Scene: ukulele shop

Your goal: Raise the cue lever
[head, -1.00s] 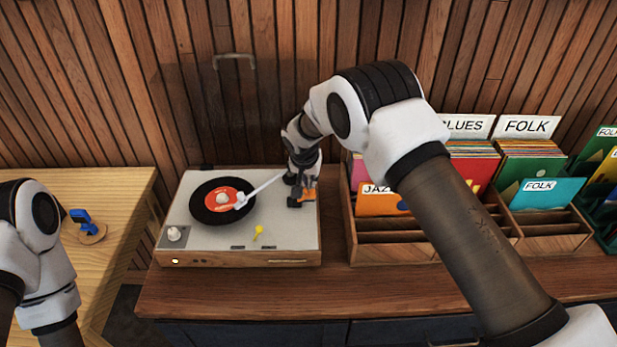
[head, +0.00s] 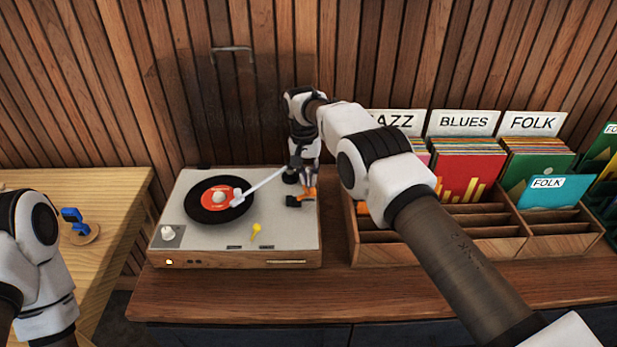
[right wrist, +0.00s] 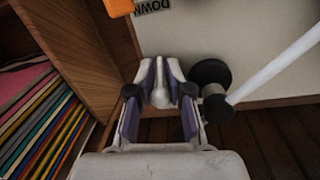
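The cue lever (head: 302,198) is a small orange tab on a dark mount, at the right of the turntable (head: 283,221). In the right wrist view the orange tab (right wrist: 118,6) is cut off by the top edge, beside the printed word DOWN. My right gripper (head: 309,178) is just behind the lever, above the deck's back right part. In the right wrist view its fingers (right wrist: 161,72) stand apart, with a pale rounded shape between them that I cannot identify. The orange tab is outside the fingers. My left arm shows at the left; its gripper is out of view.
The white tonearm (head: 262,184) reaches from its dark pivot (right wrist: 211,76), close beside my right gripper, to the record (head: 216,200). A wooden record crate (head: 440,247) stands close on the right. A yellow tab (head: 256,230) is at the deck's front.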

